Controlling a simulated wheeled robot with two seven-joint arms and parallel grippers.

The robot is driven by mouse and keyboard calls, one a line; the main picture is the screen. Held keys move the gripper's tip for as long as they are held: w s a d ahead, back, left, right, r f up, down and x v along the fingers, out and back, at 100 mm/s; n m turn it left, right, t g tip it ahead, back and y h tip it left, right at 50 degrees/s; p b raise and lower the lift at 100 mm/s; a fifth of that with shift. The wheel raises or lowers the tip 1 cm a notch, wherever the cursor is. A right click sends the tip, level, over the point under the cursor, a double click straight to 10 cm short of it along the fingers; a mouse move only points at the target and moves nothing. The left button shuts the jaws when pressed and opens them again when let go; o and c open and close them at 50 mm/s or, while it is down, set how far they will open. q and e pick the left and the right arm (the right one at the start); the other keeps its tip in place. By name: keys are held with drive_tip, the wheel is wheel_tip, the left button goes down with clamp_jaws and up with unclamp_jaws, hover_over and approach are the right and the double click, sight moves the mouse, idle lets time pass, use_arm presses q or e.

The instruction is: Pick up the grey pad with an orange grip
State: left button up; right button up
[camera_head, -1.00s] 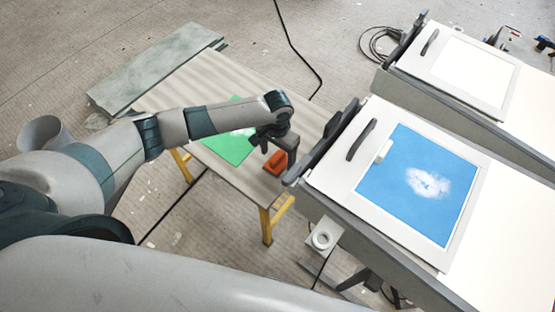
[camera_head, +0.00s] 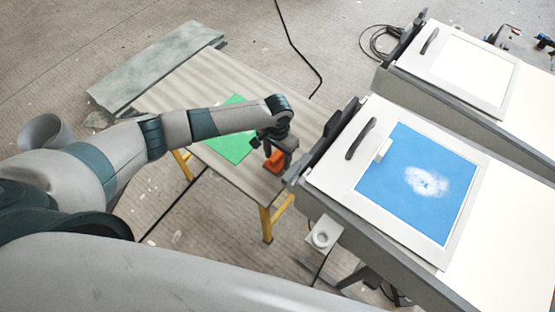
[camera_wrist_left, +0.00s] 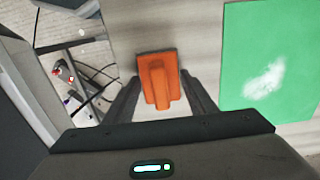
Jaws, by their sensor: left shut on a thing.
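The pad with an orange grip (camera_head: 274,162) is at the right end of the small wooden table, partly hidden by my gripper. In the left wrist view its orange top and raised grip (camera_wrist_left: 158,82) show between my two fingers; its grey part is hard to make out. My left gripper (camera_head: 277,152) points down at it and is shut on the orange grip. The fingers also show in the left wrist view (camera_wrist_left: 160,100), one on each side of the grip. Whether the pad touches the table I cannot tell. My right gripper is not in view.
A green sheet (camera_head: 232,147) with a white patch lies on the wooden table (camera_head: 195,90) beside the pad. A white-framed mould with a blue panel (camera_head: 400,200) stands close on the right. A grey-green slab (camera_head: 155,68) is behind the table.

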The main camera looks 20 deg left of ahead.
use_arm(q)
wheel_tip(320, 180, up, 9)
drive_tip(key=shift+r+b, duration=0.1)
drive_tip(key=shift+b, duration=1)
drive_tip(key=shift+r, duration=0.45)
drive_tip(key=shift+o, duration=0.6)
drive_tip(key=shift+r, duration=0.4)
wheel_tip(320, 180, up, 8)
drive_tip(key=n+b, duration=0.2)
hover_over(277, 155)
drive_tip(key=s, duration=0.3)
drive_tip(key=s+a+r+n+b, duration=0.1)
drive_tip(key=s+a+r+n, duration=0.1)
drive_tip(key=s+r, duration=0.6)
drive_tip(key=shift+s+a+r, duration=0.15)
drive_tip(key=shift+a+r, duration=0.4)
drive_tip(key=shift+a, duration=0.35)
